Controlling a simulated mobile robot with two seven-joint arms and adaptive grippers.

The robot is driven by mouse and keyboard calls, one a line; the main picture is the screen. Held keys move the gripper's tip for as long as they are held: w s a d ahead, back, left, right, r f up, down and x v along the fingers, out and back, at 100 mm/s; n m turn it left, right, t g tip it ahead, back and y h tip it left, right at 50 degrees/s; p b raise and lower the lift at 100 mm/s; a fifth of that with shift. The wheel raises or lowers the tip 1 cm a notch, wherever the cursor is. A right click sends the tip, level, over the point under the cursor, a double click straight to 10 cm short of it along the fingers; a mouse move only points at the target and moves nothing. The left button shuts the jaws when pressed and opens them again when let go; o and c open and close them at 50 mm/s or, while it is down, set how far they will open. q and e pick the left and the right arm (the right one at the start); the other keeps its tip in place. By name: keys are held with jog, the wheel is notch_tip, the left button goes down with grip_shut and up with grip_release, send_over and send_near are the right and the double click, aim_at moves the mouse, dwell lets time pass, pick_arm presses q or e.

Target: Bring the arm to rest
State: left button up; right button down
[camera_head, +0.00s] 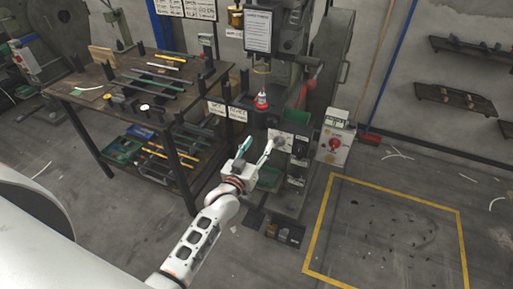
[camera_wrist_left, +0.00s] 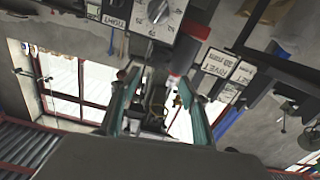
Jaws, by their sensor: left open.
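My left arm reaches in from the lower left in the head view, and its gripper (camera_head: 258,152) is held up in front of the rivet press (camera_head: 287,90). The two fingers are spread apart with nothing visible between them. In the left wrist view the open gripper (camera_wrist_left: 160,95) shows two green-edged fingers, with the press and its labels beyond. I cannot tell from the head view how far the fingertips are from the press. My right gripper is in neither view.
A workbench (camera_head: 75,92) with rods and small parts stands left of the press. A control box with a red knob (camera_head: 334,144) stands right of it. A yellow floor outline (camera_head: 312,215) encloses mostly bare floor.

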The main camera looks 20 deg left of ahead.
pick_arm(q)
jog(key=shift+s, duration=0.6)
